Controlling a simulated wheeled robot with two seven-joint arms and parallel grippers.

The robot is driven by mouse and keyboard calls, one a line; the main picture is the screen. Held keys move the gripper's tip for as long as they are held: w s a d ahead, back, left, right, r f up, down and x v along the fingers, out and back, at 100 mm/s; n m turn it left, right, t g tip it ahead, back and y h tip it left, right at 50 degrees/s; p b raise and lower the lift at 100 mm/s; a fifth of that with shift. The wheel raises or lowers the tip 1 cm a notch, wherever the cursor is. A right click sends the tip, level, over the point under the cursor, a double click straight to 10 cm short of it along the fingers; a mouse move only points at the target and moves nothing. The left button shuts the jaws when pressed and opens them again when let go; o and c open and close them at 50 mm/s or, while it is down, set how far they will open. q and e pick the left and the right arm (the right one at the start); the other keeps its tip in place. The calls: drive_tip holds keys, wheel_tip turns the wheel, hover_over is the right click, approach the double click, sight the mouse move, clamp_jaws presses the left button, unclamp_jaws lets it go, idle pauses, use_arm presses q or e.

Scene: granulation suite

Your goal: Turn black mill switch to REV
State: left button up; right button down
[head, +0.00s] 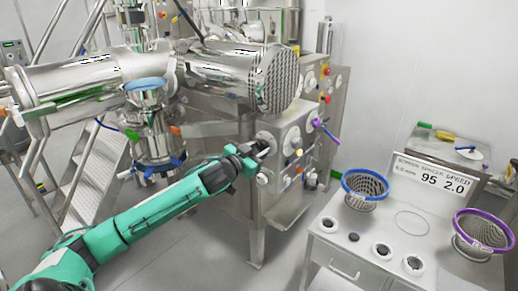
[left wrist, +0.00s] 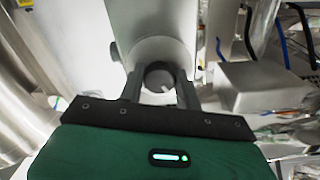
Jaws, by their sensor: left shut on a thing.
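The black mill switch (left wrist: 158,74) is a round dark knob on a pale round plate in the left wrist view, with a small white mark at its lower right. My left gripper (left wrist: 160,87) has one finger on each side of the knob and is shut on it. In the head view the left gripper (head: 260,149) reaches the front of the steel control cabinet (head: 276,176), and its fingers largely hide the switch. No REV lettering is readable. My right gripper is not in view.
The cabinet front also carries white dials, a yellow knob (head: 299,153) and a purple-handled part (head: 325,131). A steel mill with a perforated drum (head: 278,82) sits above my left arm. A steel table (head: 345,250) at right holds blue-rimmed (head: 365,184) and purple-rimmed (head: 484,230) baskets.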

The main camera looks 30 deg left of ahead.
use_arm(q)
drive_tip(key=m, duration=0.3)
drive_tip(key=shift+m, duration=0.4)
drive_tip(key=m, duration=0.3)
drive_tip(key=shift+r+m+p, duration=0.1)
drive_tip(key=shift+m+p, duration=0.2)
drive_tip(key=shift+p, duration=0.05)
drive_tip(key=m, duration=0.3)
drive_tip(key=shift+m, duration=0.3)
drive_tip(key=shift+m+p, duration=0.5)
drive_tip(key=shift+m, duration=1.3)
drive_tip(key=o, duration=1)
